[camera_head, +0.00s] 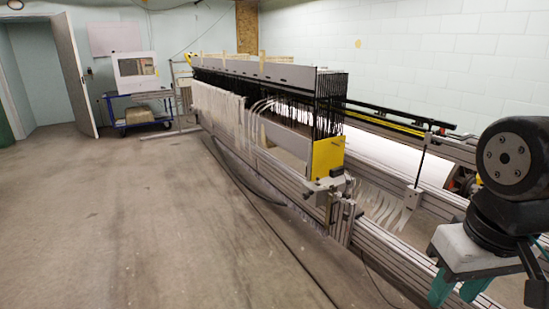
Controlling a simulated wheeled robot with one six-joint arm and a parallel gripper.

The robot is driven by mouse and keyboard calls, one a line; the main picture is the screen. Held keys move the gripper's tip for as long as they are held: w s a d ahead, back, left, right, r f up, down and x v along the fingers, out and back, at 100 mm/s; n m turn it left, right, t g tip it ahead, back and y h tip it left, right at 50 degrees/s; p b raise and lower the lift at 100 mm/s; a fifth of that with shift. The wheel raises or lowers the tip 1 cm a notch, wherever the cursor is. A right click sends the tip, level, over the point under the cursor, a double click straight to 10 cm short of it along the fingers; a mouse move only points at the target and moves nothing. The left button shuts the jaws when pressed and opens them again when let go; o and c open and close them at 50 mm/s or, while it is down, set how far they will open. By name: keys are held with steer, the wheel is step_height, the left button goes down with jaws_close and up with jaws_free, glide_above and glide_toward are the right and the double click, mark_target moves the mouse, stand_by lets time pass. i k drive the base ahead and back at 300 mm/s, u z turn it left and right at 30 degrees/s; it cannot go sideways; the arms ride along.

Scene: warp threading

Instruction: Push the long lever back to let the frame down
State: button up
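A long frame (290,73) with a grey top rail runs away down the middle of the view, with dark wires and pale threads hanging from it. A yellow plate (327,158) closes its near end. To its right, a thin dark upright rod (421,158) stands on a grey rail bracket; it may be the long lever, but I cannot tell for certain. My gripper (457,290) is at the lower right, in front of and right of the rod and apart from it. Its two teal fingers stand apart with nothing visible between them, partly near the bottom edge.
Metal rails (385,255) run along the machine towards me. A white roll (370,150) lies behind the frame. Dark cables lie on the concrete floor (130,220), which is otherwise clear at left. A blue cart (140,107) stands far back near an open door (72,72).

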mark_target(311, 191)
steer(key=u, duration=0.1)
steer(key=i, duration=2.25)
steer(key=z, duration=0.4)
